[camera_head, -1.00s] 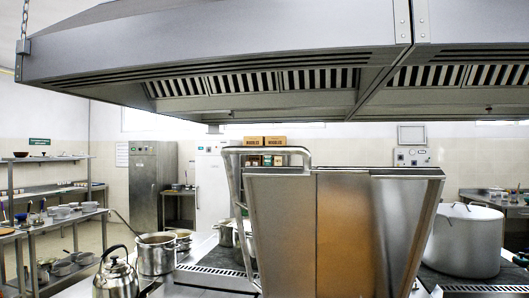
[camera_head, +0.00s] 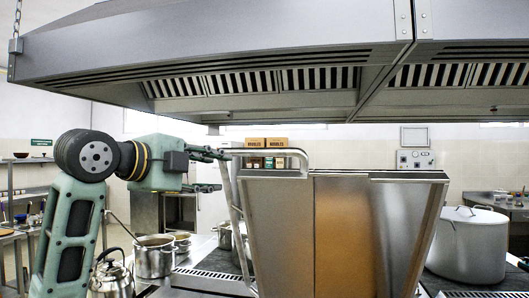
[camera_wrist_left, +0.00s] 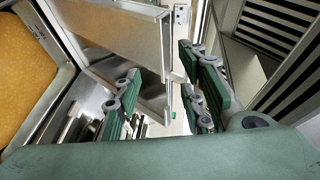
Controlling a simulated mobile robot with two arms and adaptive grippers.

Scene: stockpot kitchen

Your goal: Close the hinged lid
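The hinged lid (camera_head: 345,235) is a large stainless steel panel standing raised in the middle of the head view. A tubular handle (camera_head: 264,152) juts from its upper left side. My left gripper (camera_head: 214,171) is at the left of the lid, close to the handle, with its two fingers spread one above the other. In the left wrist view the gripper (camera_wrist_left: 160,88) also shows open, with a metal panel beyond the fingers. Nothing is clearly held, and I cannot tell whether a finger touches the handle. My right gripper is in neither view.
A large extractor hood (camera_head: 220,65) hangs low above. A kettle (camera_head: 111,278) and an open pot (camera_head: 154,257) stand below my left arm. A big lidded stockpot (camera_head: 469,246) stands right of the lid. Boxes (camera_head: 266,142) show behind the handle.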

